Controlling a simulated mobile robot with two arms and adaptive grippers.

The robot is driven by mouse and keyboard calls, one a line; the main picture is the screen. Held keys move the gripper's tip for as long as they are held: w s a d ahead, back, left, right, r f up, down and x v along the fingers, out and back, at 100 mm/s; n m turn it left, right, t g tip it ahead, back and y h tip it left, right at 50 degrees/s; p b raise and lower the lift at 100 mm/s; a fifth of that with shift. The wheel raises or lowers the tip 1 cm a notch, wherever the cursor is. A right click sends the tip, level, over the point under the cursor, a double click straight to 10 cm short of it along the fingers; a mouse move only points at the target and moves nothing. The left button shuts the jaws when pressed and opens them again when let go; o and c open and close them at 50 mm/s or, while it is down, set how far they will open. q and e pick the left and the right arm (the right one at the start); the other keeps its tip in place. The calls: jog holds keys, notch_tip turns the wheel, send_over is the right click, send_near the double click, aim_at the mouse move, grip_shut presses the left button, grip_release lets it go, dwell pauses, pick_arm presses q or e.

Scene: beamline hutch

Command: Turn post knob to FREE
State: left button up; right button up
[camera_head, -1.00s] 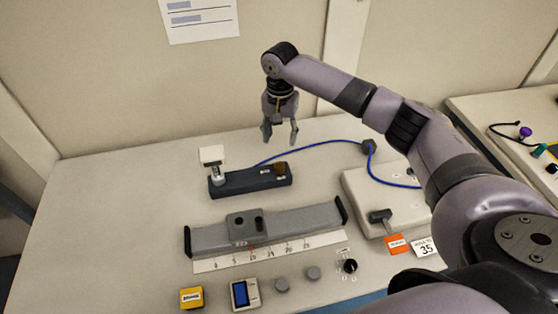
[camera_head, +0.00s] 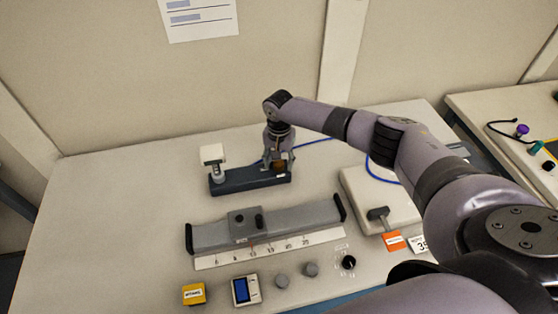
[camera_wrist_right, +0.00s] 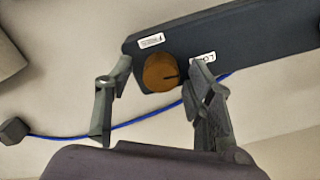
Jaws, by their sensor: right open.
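The post knob (camera_wrist_right: 161,72) is a round brown knob with a dark pointer mark, on a dark base (camera_wrist_right: 250,38). In the right wrist view a FREE label (camera_wrist_right: 151,41) lies above it and a partly hidden label starting "LO" (camera_wrist_right: 203,58) to its right; the pointer is toward the "LO" label. My right gripper (camera_wrist_right: 158,100) is open, one finger on each side of the knob; I cannot tell whether either touches it. In the head view the right gripper (camera_head: 277,163) is over the right end of the base, and the knob (camera_head: 278,165) is partly hidden. My left gripper is out of view.
A white block on a post (camera_head: 213,153) stands at the base's left end. In front lies a grey rail with a carriage (camera_head: 246,222) and a ruler. A blue cable (camera_head: 380,172) runs behind to the right, near a pale box with a black handle (camera_head: 377,214).

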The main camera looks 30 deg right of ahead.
jog(key=c, duration=1.2)
jog(key=shift+o, duration=0.2)
jog(key=shift+n, duration=0.3)
jog(key=n+p, duration=0.1)
jog(key=n, duration=0.2)
jog(key=shift+a+n, duration=0.1)
jog(key=shift+n, duration=0.2)
jog(key=n, duration=0.4)
jog(key=shift+p, duration=0.4)
jog(key=n, duration=0.5)
jog(key=shift+n, duration=0.4)
jog(key=shift+a+n, duration=0.1)
jog(key=shift+n, duration=2.5)
